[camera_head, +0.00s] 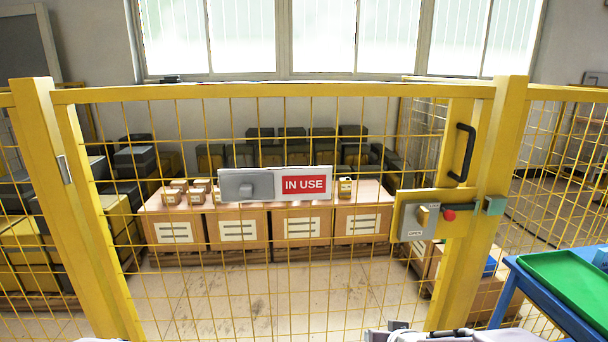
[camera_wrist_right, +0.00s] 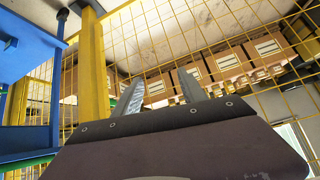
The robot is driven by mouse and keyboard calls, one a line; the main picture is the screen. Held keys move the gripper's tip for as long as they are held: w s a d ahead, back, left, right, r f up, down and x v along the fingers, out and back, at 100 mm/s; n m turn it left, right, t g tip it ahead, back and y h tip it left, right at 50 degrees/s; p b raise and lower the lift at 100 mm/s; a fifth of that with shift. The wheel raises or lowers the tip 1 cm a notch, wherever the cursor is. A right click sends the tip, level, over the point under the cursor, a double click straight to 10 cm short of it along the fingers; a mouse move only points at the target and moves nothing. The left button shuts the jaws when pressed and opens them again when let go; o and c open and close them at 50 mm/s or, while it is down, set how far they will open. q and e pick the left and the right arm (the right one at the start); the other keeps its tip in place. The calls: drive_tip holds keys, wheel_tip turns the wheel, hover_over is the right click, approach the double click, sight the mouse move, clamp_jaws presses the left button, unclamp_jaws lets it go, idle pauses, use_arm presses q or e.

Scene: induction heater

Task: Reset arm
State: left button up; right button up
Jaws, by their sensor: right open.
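My right gripper (camera_wrist_right: 160,90) shows in the right wrist view, its two grey fingers spread apart with nothing between them. It is in front of the yellow wire fence, and I cannot tell the exact gap. In the head view, pale and dark parts of my own arm show at the bottom edge, right of centre. My left gripper is not in view.
A yellow mesh gate (camera_head: 275,96) stands ahead, with a red "IN USE" sign (camera_head: 304,185), a black handle (camera_head: 462,153) and a grey lock box (camera_head: 416,221). Behind it are cartons (camera_head: 299,228). A blue table (camera_head: 540,290) with a green tray (camera_head: 567,277) stands at right.

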drive_tip(key=s+f+n+g, duration=0.1)
drive_tip(key=s+f+g, duration=0.3)
drive_tip(key=s, duration=0.4)
drive_tip(key=s+f+g, duration=0.3)
drive_tip(key=s+g, duration=0.1)
drive_tip(key=s, duration=0.4)
wheel_tip(320, 180, up, 27)
drive_tip(key=p, duration=2.7)
drive_tip(key=shift+w+a+f+p, duration=0.2)
drive_tip(key=shift+a+p, duration=0.1)
drive_tip(key=shift+a, duration=0.15)
